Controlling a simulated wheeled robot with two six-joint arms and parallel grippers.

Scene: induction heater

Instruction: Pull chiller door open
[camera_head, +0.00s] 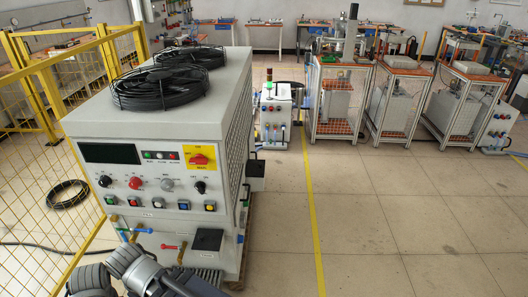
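A large grey-white cabinet (165,160) stands at left with a control panel of knobs, buttons, a dark display and a yellow-red switch. Its lower front has a red-handled valve (170,246), a blue-handled valve (142,230) and a dark square plate (207,240). I cannot tell whether this cabinet is the chiller, and no door is clearly open. Dark grey parts of my arm show at the bottom left, in front of the cabinet's lower front. The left fingertips cannot be made out. My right gripper is not in view.
Black coiled cables (160,87) lie on the cabinet. A yellow mesh fence (45,190) runs along its left side. A smaller white unit (274,115) and framed stands (340,100) are farther back. The tiled floor (390,215) at right is clear, with a yellow line (313,215).

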